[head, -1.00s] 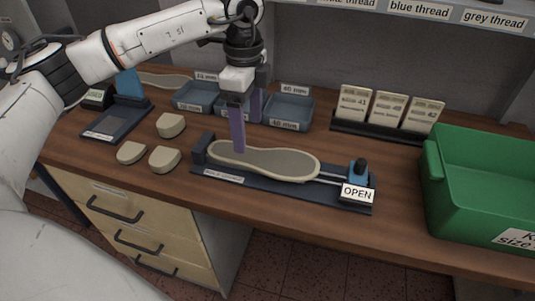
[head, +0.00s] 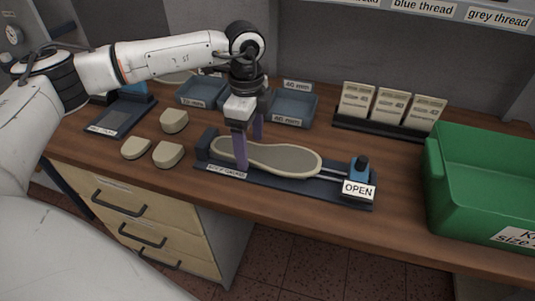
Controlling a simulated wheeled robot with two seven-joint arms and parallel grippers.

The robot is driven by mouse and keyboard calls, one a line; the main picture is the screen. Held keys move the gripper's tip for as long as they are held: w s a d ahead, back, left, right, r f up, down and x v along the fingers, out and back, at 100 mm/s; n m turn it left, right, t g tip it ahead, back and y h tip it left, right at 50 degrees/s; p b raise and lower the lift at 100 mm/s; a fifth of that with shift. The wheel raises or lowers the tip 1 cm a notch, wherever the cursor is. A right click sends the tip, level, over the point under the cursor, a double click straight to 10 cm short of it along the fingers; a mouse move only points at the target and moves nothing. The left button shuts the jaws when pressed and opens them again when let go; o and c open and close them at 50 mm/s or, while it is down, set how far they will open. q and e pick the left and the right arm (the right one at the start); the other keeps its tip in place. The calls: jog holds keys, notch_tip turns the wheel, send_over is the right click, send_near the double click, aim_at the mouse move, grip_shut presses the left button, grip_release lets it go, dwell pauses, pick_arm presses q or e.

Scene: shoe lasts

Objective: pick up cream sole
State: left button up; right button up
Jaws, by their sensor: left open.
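The cream sole (head: 285,159), with a grey top and pale rim, lies flat on a dark blue clamp fixture (head: 270,186) on the bench. My left gripper (head: 249,155) points down over the narrower left half of the sole. Its two purple fingers are apart, one at the sole's near side and one at its far side. I cannot tell whether they touch the sole. A sign reading OPEN (head: 358,190) stands at the fixture's right end. My right gripper is out of view.
Several cream heel blocks (head: 168,154) lie left of the fixture. Blue bins (head: 294,108) and a rack of labelled cards (head: 388,108) stand behind. A green crate (head: 480,190) fills the right side. Bare wood lies between fixture and crate.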

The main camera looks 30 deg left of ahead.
pick_arm(q)
jog(key=shift+f, duration=0.25)
jog(key=shift+c, duration=0.2)
jog(key=c, duration=1.2)
jog(key=shift+r, duration=0.1)
